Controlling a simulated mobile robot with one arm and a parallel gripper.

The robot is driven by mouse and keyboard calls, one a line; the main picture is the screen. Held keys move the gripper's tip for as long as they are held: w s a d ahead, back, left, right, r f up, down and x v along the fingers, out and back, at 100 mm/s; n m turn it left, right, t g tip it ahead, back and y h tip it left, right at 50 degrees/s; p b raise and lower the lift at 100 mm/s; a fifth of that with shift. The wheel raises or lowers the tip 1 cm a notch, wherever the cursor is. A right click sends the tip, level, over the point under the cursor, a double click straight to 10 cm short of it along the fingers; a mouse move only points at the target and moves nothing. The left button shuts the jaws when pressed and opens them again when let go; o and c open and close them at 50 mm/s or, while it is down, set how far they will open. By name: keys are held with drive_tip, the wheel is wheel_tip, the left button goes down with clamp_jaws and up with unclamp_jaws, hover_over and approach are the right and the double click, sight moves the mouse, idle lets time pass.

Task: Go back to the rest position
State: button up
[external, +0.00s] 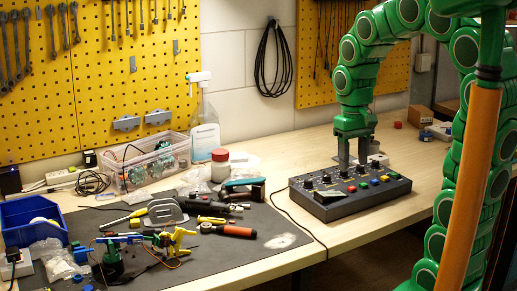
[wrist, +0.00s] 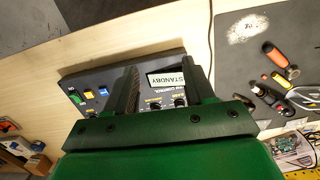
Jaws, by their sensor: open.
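My gripper (external: 354,150) points down at the back edge of a dark control box (external: 335,202) on the wooden bench. The box has black knobs and coloured buttons on its sloped top. In the wrist view my gripper (wrist: 163,78) has its two fingers apart, with nothing seen held between them. The control box (wrist: 70,84) lies beyond the fingers, and its small display (wrist: 168,78) reads STANDBY. Part of the box's panel is hidden behind the fingers and the green gripper body. I cannot tell whether a finger touches the box.
A grey mat (external: 215,262) with screwdrivers, pliers and a small green-and-yellow arm model (external: 115,262) lies left of the box. A clear bin (external: 147,163), a spray bottle (external: 205,128) and a red-lidded jar (external: 220,166) stand behind. Bare bench (external: 425,165) lies right of the box.

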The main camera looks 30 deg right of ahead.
drive_tip(key=s+g, duration=0.1)
drive_tip(key=s, duration=1.8)
drive_tip(key=shift+f+n, duration=0.3)
drive_tip(key=shift+f, duration=0.1)
